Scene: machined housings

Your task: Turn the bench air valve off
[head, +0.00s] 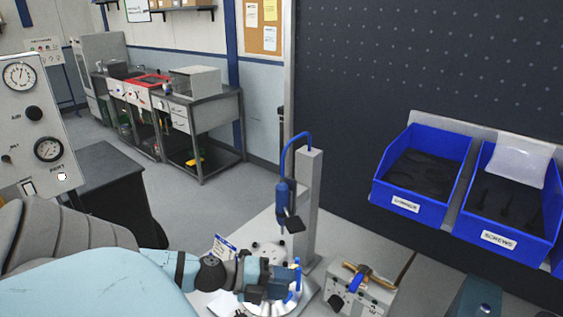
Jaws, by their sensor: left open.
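The bench air valve (357,283) appears to be the brass fitting with a blue lever on top of a small light-grey box (350,302) at the bottom centre-right of the head view. The lever slants across the brass pipe. My left gripper (294,281) reaches in from the left, with its blue fingers apart and nothing seen between them. It is to the left of the valve, apart from it, over a round pale fixture on the bench. My right gripper is not in view.
A grey post (308,205) with a blue hose and hanging tool (285,203) stands just behind my left gripper. Blue bins (421,171) of small parts hang on the right wall panel. A gauge panel (30,125) stands at left. A teal-grey object shows partly at bottom right.

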